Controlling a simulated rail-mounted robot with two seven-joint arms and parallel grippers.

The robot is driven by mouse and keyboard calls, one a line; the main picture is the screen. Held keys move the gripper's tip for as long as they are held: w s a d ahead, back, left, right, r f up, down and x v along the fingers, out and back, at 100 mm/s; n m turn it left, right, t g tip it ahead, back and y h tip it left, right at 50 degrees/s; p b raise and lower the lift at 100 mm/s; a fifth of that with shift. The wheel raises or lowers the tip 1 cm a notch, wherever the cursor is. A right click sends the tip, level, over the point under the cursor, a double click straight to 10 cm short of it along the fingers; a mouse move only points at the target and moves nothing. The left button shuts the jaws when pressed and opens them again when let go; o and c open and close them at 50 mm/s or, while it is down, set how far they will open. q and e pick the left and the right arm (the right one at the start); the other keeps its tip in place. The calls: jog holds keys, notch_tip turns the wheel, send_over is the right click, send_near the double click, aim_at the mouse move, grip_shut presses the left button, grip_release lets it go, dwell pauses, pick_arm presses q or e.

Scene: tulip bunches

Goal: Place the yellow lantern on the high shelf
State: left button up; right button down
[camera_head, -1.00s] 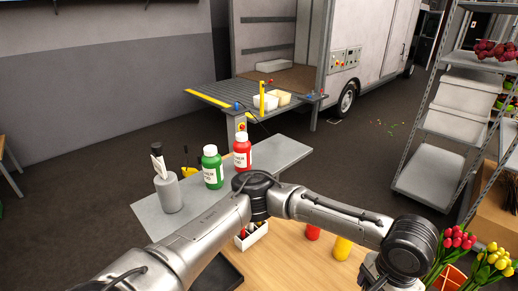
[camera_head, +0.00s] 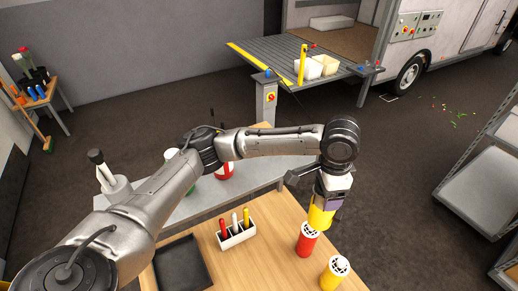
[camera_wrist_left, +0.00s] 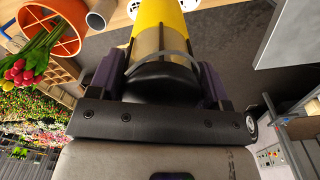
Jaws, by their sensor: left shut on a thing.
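The yellow lantern (camera_head: 320,218) is in my left gripper (camera_head: 328,202), over the wooden table near the middle right of the head view. In the left wrist view, the lantern (camera_wrist_left: 158,18) has a yellow body, a clear band, a thin wire handle and a black end. The purple fingers of the left gripper (camera_wrist_left: 158,78) are shut around that end. A metal rack (camera_head: 482,190) stands at the right edge of the head view, cut off by the frame; I cannot tell whether its high shelf is the one named. My right gripper is not in view.
On the wooden table (camera_head: 270,262), a red shaker (camera_head: 306,243) and a yellow shaker (camera_head: 334,275) stand close below the lantern. A white holder (camera_head: 238,238) and a dark tray (camera_head: 183,268) are left of them. Open dark floor lies between table and rack.

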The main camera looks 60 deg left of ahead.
pick_arm(q)
jog(key=s+a+r+m+p, duration=0.1)
jog(key=a+r+m+p, duration=0.35)
jog(key=a, duration=0.45)
jog(key=a+r+m+p, duration=0.4)
jog(key=a+r+m, duration=0.15)
jog(key=a, duration=0.35)
jog(key=a+f+p, duration=0.4)
jog(key=a+f, duration=0.6)
jog(key=a, duration=0.2)
jog(key=shift+a+f+p, duration=0.15)
jog(key=shift+p, duration=0.25)
jog(key=o, duration=1.4)
jog(key=shift+f, duration=0.15)
